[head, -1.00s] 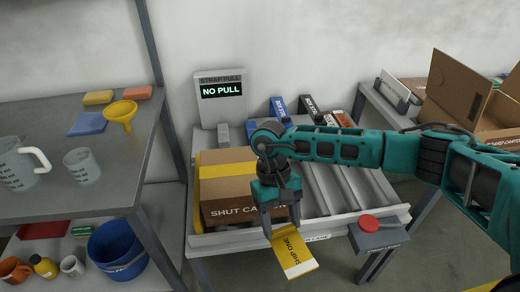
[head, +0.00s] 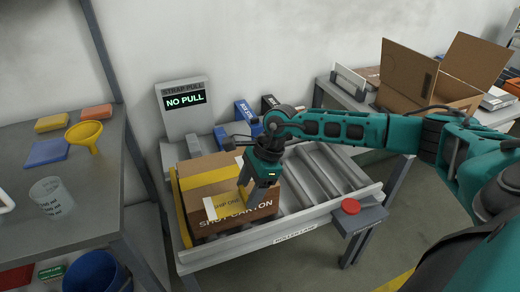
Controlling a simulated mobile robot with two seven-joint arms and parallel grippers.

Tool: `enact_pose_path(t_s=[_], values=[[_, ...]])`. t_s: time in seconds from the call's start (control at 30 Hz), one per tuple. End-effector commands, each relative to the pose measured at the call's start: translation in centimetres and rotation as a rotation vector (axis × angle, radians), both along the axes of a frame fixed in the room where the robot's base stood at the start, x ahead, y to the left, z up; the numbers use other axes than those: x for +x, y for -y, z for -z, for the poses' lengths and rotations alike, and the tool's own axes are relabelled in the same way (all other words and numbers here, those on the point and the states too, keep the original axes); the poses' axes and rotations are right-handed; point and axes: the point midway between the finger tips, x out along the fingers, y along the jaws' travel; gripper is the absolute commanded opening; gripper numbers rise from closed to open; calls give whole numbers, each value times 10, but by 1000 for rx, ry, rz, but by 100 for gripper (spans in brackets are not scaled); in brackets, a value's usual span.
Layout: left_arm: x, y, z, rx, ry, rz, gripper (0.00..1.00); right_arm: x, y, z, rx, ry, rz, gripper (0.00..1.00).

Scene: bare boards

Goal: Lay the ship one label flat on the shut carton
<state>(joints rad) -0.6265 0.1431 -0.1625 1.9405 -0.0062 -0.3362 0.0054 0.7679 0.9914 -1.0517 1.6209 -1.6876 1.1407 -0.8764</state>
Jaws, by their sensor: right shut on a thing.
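The shut carton (head: 205,180) sits on the roller lane, brown with a yellow band across its top. My right gripper (head: 244,198) points down over the carton's front part. The fingers hide part of the label. I cannot tell whether the label touches the carton or hangs just above it. My left gripper is not in view.
The roller lane (head: 318,178) is bare right of the carton. A red button (head: 350,206) is at its front right corner. A sign reading NO PULL (head: 185,99) stands behind. An open carton (head: 420,85) is on the right table; a shelf table (head: 100,165) is at left.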

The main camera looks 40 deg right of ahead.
Motion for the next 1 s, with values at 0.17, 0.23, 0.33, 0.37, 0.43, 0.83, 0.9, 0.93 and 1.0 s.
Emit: enact_pose_path(t_s=[0.17,0.23,0.33,0.37,0.43,0.83,0.9,0.93,1.0], values=[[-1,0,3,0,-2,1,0,14,17,-8,-1,4,357,34],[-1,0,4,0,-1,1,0,19,23,-12,0,4,488,34],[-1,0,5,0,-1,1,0,26,32,-17,0,4,674,34],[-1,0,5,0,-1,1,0,28,34,-19,0,4,729,34],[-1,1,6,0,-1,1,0,33,40,-23,0,3,859,34],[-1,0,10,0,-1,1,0,56,69,-46,2,1,1480,34],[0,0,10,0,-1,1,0,58,71,-48,2,-1,1530,34],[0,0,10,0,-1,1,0,58,72,-49,2,-2,1546,34],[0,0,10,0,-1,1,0,58,73,-49,1,-3,1569,34]])
